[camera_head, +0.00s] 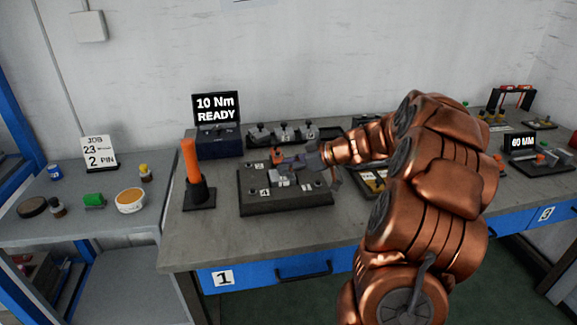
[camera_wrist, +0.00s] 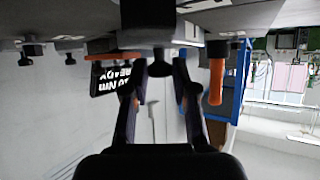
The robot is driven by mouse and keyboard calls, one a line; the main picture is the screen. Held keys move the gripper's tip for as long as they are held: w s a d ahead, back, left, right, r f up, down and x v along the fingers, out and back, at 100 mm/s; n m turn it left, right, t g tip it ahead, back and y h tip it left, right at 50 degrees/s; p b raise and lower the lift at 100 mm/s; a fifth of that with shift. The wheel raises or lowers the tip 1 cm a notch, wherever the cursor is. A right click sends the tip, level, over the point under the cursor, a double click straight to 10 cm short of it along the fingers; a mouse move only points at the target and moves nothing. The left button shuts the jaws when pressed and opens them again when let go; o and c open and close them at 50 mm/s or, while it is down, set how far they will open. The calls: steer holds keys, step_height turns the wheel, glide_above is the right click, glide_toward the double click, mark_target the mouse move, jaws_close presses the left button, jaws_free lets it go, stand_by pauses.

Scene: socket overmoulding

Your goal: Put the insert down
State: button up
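My gripper (camera_head: 290,160) is low over the dark fixture plate (camera_head: 290,208) on the bench, at a light metal block (camera_head: 284,181). A small orange part (camera_head: 278,153) shows at the fingertips. In the wrist view, which looks upside down, my two fingers (camera_wrist: 160,65) stand a little apart. A dark round knob (camera_wrist: 160,69) shows in the gap between their tips. I cannot tell whether the fingers touch it or it lies behind them. I cannot make out the insert for certain; the fingers and arm hide part of the plate.
An orange-handled tool (camera_head: 193,162) stands upright in a black holder left of the plate. Behind are a box with a "10 Nm READY" display (camera_head: 216,107) and a row of knobbed parts (camera_head: 285,133). Bench front is clear.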

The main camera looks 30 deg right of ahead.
steer(key=o, duration=0.4)
steer(key=shift+r, duration=0.1)
steer(key=b+v, duration=0.1)
steer(key=v, duration=1.1)
steer(key=s+a+f+g, duration=0.2)
steer(key=s+a+g, duration=0.1)
steer(key=a, duration=0.6)
steer(key=s+a+f+m+g, duration=0.1)
steer(key=s+a+g, duration=0.1)
steer(key=a, duration=0.7)
steer(key=s+a+f+g, duration=0.2)
steer(key=s+a+g, duration=0.1)
steer(key=a, duration=0.5)
steer(key=s+a+f+m+g+h, duration=0.25)
steer(key=s+a, duration=0.35)
steer(key=s, duration=0.4)
steer(key=s+f+m+h, duration=0.1)
steer(key=s, duration=0.3)
steer(key=s+d+f+m+g+h, duration=0.1)
steer(key=s+f, duration=0.1)
steer(key=s, duration=0.2)
steer(key=s+d+f+m+g+h, duration=0.1)
steer(key=s+h, duration=0.1)
steer(key=s, duration=0.2)
steer(key=shift+d+f+g, duration=0.15)
steer(key=shift+f+g, duration=0.1)
steer(key=shift+f, duration=0.1)
